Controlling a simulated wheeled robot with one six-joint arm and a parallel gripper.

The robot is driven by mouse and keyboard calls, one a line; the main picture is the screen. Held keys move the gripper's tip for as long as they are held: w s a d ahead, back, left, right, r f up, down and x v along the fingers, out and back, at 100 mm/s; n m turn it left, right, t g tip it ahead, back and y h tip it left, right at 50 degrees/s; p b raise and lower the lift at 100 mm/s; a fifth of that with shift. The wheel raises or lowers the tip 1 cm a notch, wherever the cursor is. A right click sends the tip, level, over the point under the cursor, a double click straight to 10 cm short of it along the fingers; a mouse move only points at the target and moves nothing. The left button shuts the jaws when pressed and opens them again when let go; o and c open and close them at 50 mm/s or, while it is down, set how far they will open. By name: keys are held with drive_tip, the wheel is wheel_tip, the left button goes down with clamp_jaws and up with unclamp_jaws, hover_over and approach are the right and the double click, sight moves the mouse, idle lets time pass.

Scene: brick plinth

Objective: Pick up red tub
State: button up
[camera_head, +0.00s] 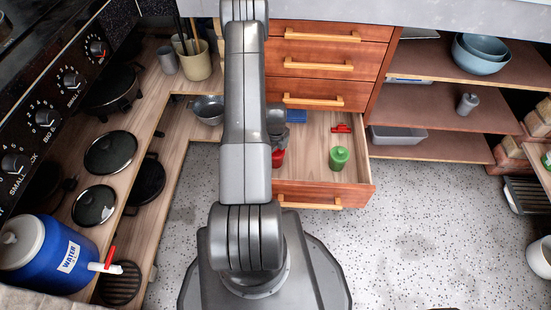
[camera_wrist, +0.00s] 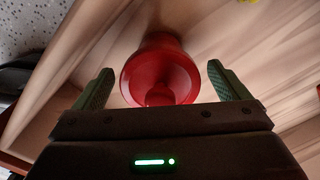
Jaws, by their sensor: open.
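The red tub (camera_wrist: 160,72) stands on the wooden drawer floor in the wrist view, between the two green finger pads of my gripper (camera_wrist: 158,90). The fingers are apart and open, with a gap on each side of the tub. The gripper body hides the near edge of the tub. In the head view only a small part of the red tub (camera_head: 278,158) shows in the open drawer (camera_head: 370,188), beside my arm. My arm hides most of the gripper there.
In the drawer, a green bottle (camera_head: 339,158) stands at the right, with a red item (camera_head: 341,128) and a blue item (camera_head: 297,116) behind it. A blue water jug (camera_head: 45,255) stands at the lower left. Open shelves (camera_head: 450,110) are at the right.

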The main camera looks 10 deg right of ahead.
drive_tip(key=c, duration=1.1)
drive_tip(key=shift+o, duration=0.2)
